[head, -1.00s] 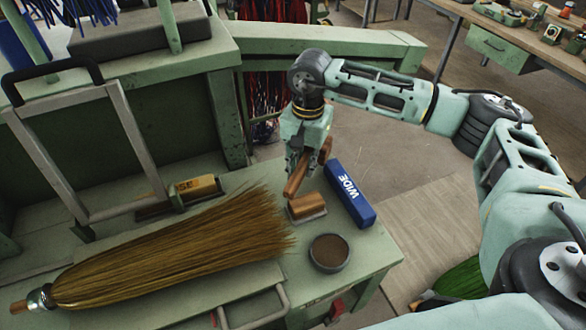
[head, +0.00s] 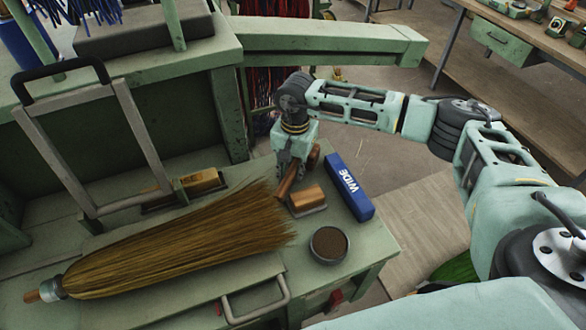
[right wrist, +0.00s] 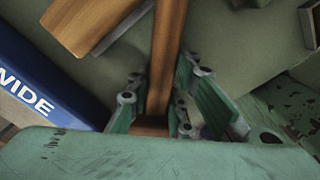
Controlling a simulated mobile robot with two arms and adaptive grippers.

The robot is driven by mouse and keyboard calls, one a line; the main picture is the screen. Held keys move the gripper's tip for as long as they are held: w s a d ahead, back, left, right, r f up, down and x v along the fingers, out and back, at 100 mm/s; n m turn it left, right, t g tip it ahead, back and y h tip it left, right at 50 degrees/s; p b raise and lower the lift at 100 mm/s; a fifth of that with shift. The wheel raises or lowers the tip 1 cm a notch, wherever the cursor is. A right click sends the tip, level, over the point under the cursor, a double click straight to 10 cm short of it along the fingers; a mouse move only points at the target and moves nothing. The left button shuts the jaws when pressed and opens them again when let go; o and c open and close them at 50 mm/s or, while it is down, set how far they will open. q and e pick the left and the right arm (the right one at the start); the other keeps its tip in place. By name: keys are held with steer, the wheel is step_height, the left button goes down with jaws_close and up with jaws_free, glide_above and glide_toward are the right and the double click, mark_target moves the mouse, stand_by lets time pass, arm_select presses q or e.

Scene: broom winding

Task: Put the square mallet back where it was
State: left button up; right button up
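The square mallet is a brown wooden tool; its handle (head: 285,185) slants down to the left in the head view. In the right wrist view the handle (right wrist: 167,40) runs up the picture between my fingers, and part of the wooden head is low in the middle. My right gripper (head: 292,170) is shut on the mallet, close above the green bench (head: 215,290), left of a wooden block. Whether the mallet touches the bench I cannot tell. My left gripper is not in view.
The wooden block (head: 307,200) and the blue WIDE box (head: 348,187) lie just right of the mallet. A round dark-filled bowl (head: 329,245) is in front. A large straw broom (head: 170,240) lies at left, its bristle tips near the mallet. A metal frame (head: 130,130) stands behind.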

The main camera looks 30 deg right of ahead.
mark_target(294, 169)
steer(key=o, duration=0.5)
steer(key=shift+c, duration=0.2)
steer(key=shift+r, duration=0.2)
steer(key=shift+w+r, duration=0.1)
steer(key=shift+r, duration=0.2)
step_height(294, 169, up, 11)
steer(key=b, duration=0.2)
steer(key=shift+d+r, duration=0.15)
steer(key=shift+d, duration=0.05)
